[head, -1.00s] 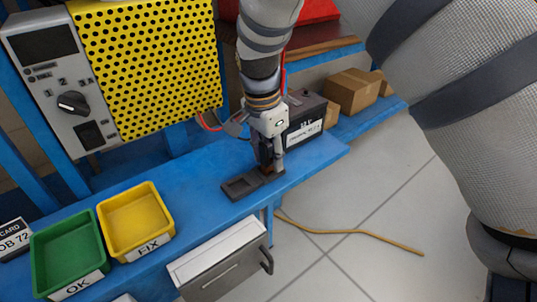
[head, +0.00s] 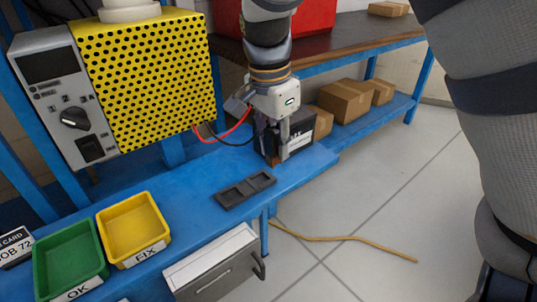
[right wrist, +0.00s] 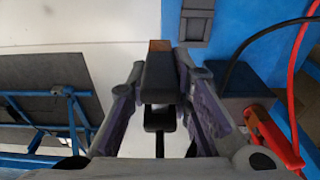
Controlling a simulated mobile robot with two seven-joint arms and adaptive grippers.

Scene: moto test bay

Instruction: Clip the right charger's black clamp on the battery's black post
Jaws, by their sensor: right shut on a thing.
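My right gripper (head: 275,152) is shut on the black clamp (right wrist: 160,78), which has a copper-coloured tip, and holds it in front of the battery (head: 299,130). In the head view the gripper mostly hides the clamp. In the right wrist view the dark battery (right wrist: 232,82) lies right of the fingers, with a red clamp (right wrist: 268,132) at it. The black post is not clearly visible. The yellow perforated charger (head: 150,80) stands at left, with a red and a black cable running toward the battery. My left gripper is not in view.
An empty dark two-pocket holder (head: 245,190) lies on the blue bench (head: 190,192). A yellow FIX bin (head: 133,228) and a green OK bin (head: 69,262) stand at left. Cardboard boxes (head: 343,100) sit on a shelf behind.

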